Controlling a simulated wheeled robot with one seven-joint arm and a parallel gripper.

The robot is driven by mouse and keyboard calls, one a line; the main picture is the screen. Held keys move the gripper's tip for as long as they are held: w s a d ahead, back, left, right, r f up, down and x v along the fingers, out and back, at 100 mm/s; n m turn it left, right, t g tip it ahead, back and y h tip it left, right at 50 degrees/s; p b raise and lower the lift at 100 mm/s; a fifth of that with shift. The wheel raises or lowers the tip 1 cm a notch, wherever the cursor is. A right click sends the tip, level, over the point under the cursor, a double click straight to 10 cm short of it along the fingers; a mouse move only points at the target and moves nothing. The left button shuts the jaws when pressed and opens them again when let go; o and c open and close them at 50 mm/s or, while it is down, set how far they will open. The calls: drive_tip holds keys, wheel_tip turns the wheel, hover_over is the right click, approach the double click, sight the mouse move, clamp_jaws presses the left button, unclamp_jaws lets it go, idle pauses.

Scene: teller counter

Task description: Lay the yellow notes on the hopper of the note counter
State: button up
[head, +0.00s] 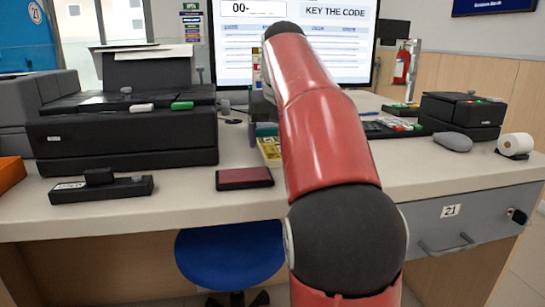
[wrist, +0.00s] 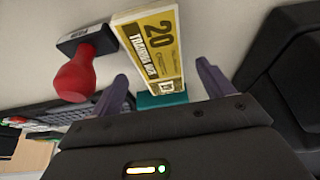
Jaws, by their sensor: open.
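The yellow notes, marked 20 and "training note", lie flat on the counter in the wrist view (wrist: 150,42); part of them shows left of my arm in the head view (head: 269,150). My gripper (wrist: 163,70) is open, with its purple fingers on either side of the notes' near end in the picture. I cannot tell whether they touch it. My arm hides most of the gripper in the head view. A large black machine (head: 120,143) stands on the left of the counter; whether it is the note counter is unclear.
A red-handled stamp (wrist: 75,78) stands beside the notes, with a teal thing (wrist: 160,100) near the fingers. A dark red pad (head: 244,178) lies at the counter's front. A smaller black device (head: 462,113), a grey mouse (head: 453,141) and a paper roll (head: 515,144) stand right.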

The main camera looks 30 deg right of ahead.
drive_tip(key=shift+x, duration=1.05)
drive_tip(key=c, duration=1.1)
drive_tip(key=shift+r, duration=0.1)
drive_tip(key=shift+c, duration=0.2)
